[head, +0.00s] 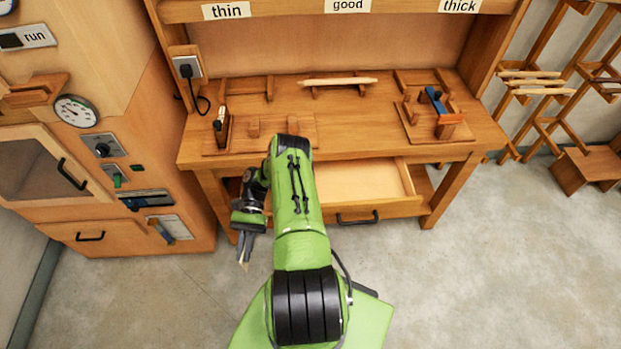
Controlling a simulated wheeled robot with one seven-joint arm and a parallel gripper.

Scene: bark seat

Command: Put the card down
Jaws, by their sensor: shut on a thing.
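My gripper (245,250) hangs low at the left of my green arm, pointing down, in front of the workbench and above the concrete floor. It is shut on a small thin pale piece (244,267), of which only a tan tip shows below the fingers. This looks like the card seen nearly edge-on, but it is too small to be sure. The held piece is clear of the bench and the cabinet.
The wooden workbench (340,149) carries jigs, a pale stick (338,81) and a blue-topped tool (436,100). Its drawer (370,208) is open and looks empty. A cabinet (150,215) with dial and handles stands left, a wooden rack (545,120) right.

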